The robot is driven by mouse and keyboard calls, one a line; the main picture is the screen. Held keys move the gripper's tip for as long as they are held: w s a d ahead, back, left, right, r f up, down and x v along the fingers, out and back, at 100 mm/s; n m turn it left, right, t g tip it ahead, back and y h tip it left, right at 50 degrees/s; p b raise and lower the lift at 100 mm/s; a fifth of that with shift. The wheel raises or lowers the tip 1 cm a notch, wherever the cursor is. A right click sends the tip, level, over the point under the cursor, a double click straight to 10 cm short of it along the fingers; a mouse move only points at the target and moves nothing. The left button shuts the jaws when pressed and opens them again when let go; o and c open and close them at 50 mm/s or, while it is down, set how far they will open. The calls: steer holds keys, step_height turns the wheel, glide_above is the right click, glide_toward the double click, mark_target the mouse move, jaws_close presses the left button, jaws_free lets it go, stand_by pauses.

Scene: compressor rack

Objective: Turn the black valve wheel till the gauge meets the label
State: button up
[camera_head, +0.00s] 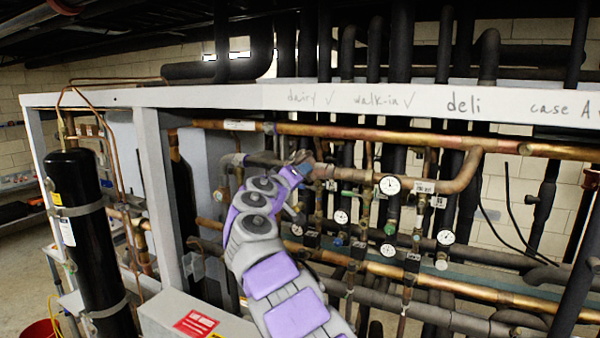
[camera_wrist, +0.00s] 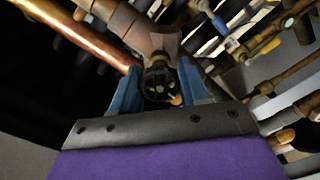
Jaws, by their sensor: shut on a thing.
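The black valve wheel (camera_wrist: 157,84) sits at the end of a brass-coloured fitting in the wrist view. My gripper (camera_wrist: 160,90) has its two blue fingers on either side of the wheel and is shut on it. In the head view my gripper (camera_head: 300,162) is at the copper pipework, and the wheel is hidden there. A white-faced gauge (camera_head: 389,185) is on the pipe to the right of my gripper.
More gauges (camera_head: 445,237) and valves sit lower among crowded copper and black pipes. A white beam (camera_head: 380,98) with handwriting, including "deli", crosses above my gripper. A black cylinder (camera_head: 80,220) stands at the left. A grey box (camera_head: 180,318) is low beside my arm.

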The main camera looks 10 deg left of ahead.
steer(key=shift+a+n, duration=0.1)
steer(key=shift+n, duration=0.5)
steer(key=o, duration=1)
steer(key=shift+a, duration=0.3)
steer(key=shift+o, duration=0.2)
steer(key=shift+d, duration=0.15)
steer(key=b+v, duration=0.3)
steer(key=v, duration=1.4)
steer(key=shift+a+b, duration=0.3)
steer(key=shift+b, duration=0.05)
steer(key=shift+f, duration=0.1)
